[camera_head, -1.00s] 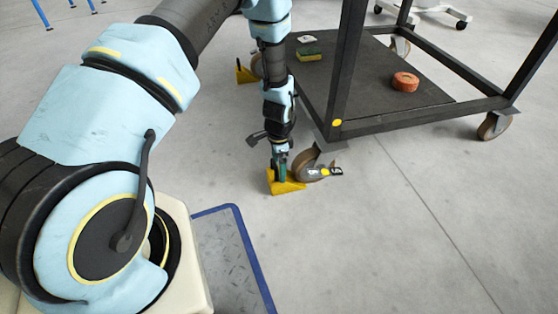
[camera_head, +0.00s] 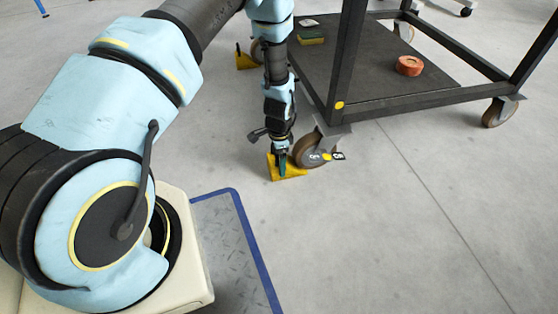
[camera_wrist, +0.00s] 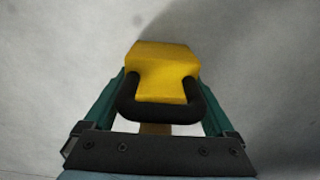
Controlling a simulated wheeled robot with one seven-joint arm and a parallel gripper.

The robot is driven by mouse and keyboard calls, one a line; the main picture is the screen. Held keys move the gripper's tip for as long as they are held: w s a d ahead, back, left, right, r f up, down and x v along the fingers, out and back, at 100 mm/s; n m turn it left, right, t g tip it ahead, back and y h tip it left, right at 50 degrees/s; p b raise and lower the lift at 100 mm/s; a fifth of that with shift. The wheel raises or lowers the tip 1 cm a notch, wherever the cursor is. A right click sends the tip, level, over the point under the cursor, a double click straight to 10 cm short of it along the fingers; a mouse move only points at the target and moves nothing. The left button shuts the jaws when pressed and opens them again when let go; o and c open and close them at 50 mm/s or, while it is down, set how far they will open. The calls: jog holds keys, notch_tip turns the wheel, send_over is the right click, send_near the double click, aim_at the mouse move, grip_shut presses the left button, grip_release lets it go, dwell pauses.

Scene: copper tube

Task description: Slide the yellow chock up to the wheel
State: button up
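The yellow chock (camera_head: 293,172) lies flat on the floor, just left of and in front of the cart's near caster wheel (camera_head: 305,153). In the head view they almost meet; I cannot tell whether they touch. My gripper (camera_head: 282,163) points down at the chock and hides part of it. In the wrist view, the chock (camera_wrist: 161,66) shows ahead with its black U-shaped handle (camera_wrist: 158,113). The teal fingers of my gripper (camera_wrist: 160,92) lie against both sides of the handle, apparently shut on it. The wheel is not visible in the wrist view.
The dark cart (camera_head: 372,80) stands over the wheel, carrying an orange roll (camera_head: 409,66) and a sponge (camera_head: 311,40). Another yellow chock (camera_head: 245,61) sits by its far left wheel. The floor right and front of the near wheel is clear.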

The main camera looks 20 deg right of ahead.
grip_shut()
jog(key=shift+o, duration=2.3)
grip_release()
jog(key=shift+r, duration=0.1)
notch_tip(320, 180, up, 11)
jog(key=p, duration=0.5)
jog(key=shift+f, duration=0.2)
